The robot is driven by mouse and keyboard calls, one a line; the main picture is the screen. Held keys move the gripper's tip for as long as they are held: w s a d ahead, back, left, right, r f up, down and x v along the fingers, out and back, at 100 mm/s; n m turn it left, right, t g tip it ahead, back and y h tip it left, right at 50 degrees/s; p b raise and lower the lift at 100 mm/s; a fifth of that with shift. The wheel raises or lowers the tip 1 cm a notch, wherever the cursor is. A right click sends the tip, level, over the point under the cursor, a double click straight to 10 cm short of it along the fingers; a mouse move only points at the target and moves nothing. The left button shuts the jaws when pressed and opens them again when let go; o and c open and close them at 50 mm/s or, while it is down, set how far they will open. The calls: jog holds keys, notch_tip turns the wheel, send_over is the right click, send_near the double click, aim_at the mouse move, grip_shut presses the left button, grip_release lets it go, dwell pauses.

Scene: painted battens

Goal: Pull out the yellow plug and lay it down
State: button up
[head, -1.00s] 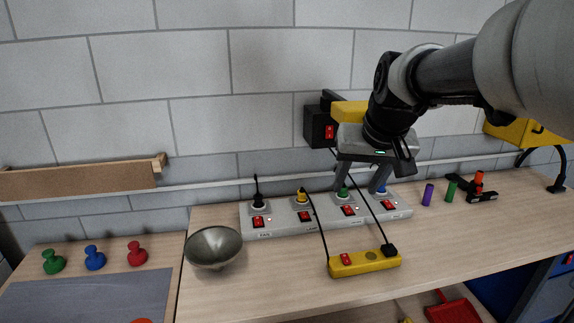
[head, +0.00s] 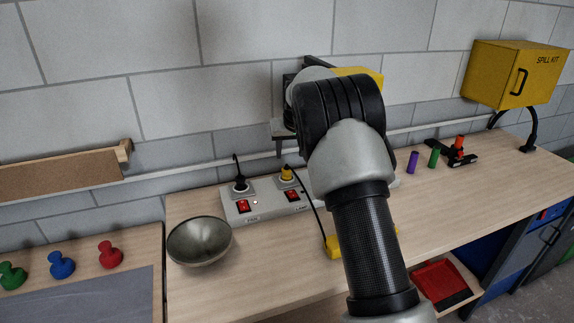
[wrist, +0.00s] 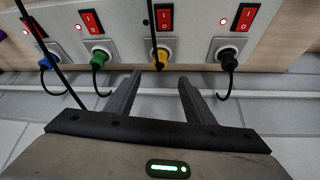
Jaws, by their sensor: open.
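The yellow plug (head: 286,174) sits upright in the second socket from the left of the grey power strip (head: 268,214). A black cord runs from beside it. In the wrist view the yellow plug (wrist: 162,58) lies ahead of my gripper (wrist: 160,77), roughly centred between its fingertips. The two fingers are apart and empty; I cannot tell how far they are from the plug. In the head view my arm hides the fingers and the right part of the strip.
A black plug (wrist: 228,60) and a green plug (wrist: 99,58) flank the yellow one, with a blue plug (wrist: 46,62) beyond. Cords cross nearby. A metal bowl (head: 199,241) stands front left; a yellow block (head: 332,246) is mostly behind my arm. The bench between them is clear.

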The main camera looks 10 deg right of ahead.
aim_at(287, 170)
jog(key=p+x, duration=0.1)
jog(key=x, duration=1.3)
jog(key=c, duration=1.2)
jog(key=shift+o, duration=0.2)
jog(key=shift+r, duration=0.1)
jog(key=shift+r+p, duration=0.7)
jog(key=shift+r, duration=0.8)
